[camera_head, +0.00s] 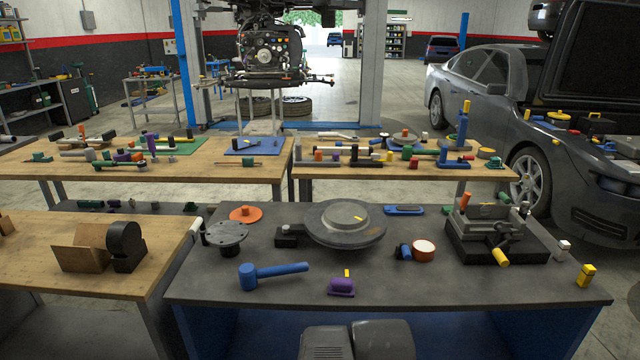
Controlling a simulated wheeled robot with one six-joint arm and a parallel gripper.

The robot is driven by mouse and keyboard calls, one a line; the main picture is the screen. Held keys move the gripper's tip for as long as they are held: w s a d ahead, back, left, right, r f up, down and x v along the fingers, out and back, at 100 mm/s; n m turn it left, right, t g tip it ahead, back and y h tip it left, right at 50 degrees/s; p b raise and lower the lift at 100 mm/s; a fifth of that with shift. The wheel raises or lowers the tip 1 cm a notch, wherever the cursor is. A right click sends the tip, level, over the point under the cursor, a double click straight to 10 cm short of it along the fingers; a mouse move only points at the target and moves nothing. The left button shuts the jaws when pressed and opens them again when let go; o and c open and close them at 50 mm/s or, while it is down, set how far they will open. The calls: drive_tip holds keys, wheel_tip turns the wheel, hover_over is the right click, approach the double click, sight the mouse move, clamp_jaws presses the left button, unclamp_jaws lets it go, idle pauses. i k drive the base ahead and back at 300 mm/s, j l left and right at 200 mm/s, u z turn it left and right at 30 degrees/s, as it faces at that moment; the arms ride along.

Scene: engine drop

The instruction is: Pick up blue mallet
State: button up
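A blue mallet (278,271) lies on its side on the dark grey workbench (430,285), left of the middle and near the front. Its thick head is at the left, and its handle points right and slightly away from me. Nothing covers it, and no gripper touches it. My gripper cannot be made out in this view; only grey parts of my own body show at the bottom edge.
A purple part (341,286) sits right of the mallet. A grey flanged disc (226,234), a black block (290,238) and a large brake disc (345,238) stand behind it. The bench front between mallet and edge is clear.

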sight(249, 275)
drive_tip(key=i+j, duration=0.15)
drive_tip(key=j, duration=0.3)
drive_tip(key=i+j, duration=0.1)
drive_tip(key=j, duration=0.35)
drive_tip(key=i+j, duration=0.15)
drive_tip(key=j, duration=0.25)
drive_tip(key=i+j, duration=0.1)
drive_tip(key=j, duration=0.35)
drive_tip(key=z, duration=0.05)
